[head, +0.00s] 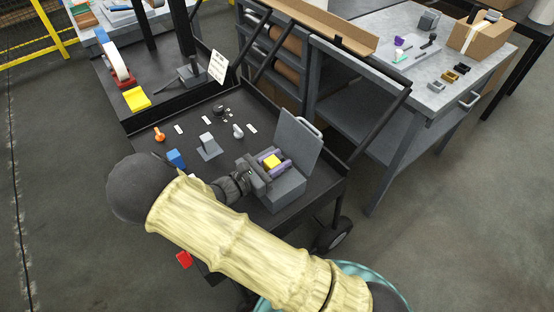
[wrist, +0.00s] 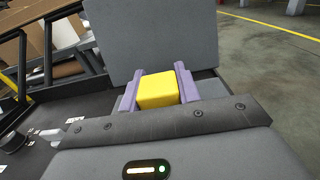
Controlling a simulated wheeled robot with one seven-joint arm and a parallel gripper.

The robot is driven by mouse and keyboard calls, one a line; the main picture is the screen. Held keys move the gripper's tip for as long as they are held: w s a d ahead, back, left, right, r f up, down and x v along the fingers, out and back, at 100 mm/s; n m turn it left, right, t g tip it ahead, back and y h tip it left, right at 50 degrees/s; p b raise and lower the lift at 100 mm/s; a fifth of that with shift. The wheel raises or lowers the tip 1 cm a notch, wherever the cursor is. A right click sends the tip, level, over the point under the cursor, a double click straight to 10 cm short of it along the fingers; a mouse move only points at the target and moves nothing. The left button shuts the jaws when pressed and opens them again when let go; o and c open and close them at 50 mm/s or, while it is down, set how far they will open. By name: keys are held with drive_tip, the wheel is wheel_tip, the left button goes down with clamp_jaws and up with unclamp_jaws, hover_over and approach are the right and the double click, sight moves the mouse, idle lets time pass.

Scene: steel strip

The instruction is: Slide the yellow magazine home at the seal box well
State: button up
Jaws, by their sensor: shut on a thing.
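The yellow magazine (head: 271,162) is a small block over the grey seal box (head: 286,194). The box's lid (head: 299,139) stands open behind it. My gripper (head: 273,164) is shut on the magazine. In the wrist view the magazine (wrist: 158,91) sits between the two purple fingers of my gripper (wrist: 158,84), and the grey lid (wrist: 150,40) rises behind. The well itself is hidden under the magazine and my gripper, so I cannot tell how deep the magazine sits.
The black cart top (head: 185,145) also carries a grey block on a plate (head: 208,146), a blue block (head: 176,158), an orange knob (head: 159,134) and small parts. A grey workbench (head: 375,55) stands at the right. Open floor lies at the lower right.

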drive_tip(key=shift+f, duration=0.65)
drive_tip(key=o, duration=1.1)
drive_tip(key=shift+o, duration=0.2)
drive_tip(key=shift+s+a, duration=0.1)
drive_tip(key=b+v, duration=0.2)
drive_tip(key=v, duration=1.5)
drive_tip(key=shift+s+a, duration=0.1)
